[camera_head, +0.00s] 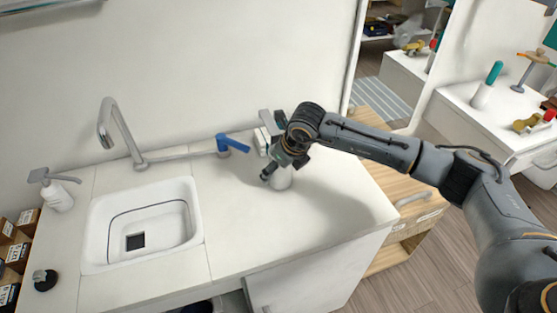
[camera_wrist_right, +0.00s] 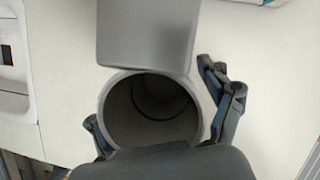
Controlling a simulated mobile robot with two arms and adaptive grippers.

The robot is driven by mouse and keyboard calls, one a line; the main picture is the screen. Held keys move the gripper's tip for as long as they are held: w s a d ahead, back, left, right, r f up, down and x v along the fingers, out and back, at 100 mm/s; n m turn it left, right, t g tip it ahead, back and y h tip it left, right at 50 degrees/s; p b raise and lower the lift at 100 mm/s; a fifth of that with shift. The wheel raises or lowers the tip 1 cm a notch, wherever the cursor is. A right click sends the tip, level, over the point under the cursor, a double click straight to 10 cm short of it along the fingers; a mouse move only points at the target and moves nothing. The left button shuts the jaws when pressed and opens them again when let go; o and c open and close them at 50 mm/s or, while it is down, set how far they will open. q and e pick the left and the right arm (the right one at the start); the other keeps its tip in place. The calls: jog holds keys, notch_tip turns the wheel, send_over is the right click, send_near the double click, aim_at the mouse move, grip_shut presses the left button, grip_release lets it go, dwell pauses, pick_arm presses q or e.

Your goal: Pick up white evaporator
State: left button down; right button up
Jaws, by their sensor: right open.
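A pale cylinder, which seems to be the white evaporator (camera_head: 281,179), stands upright on the white counter, partly hidden under my right gripper (camera_head: 280,168). In the right wrist view the round, hollow rim of this evaporator (camera_wrist_right: 108,116) faces the camera, dark inside. My right gripper's fingers (camera_wrist_right: 162,116) are spread on both sides of the rim, and it is open. A flat grey piece (camera_wrist_right: 148,35) covers the far edge of the rim; whether it is joined to the cylinder I cannot tell. My left gripper is not in view.
The counter front is clear.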

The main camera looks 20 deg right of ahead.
jog(key=shift+r, duration=0.1)
jog(key=c, duration=1.6)
jog(key=shift+w+r, duration=0.1)
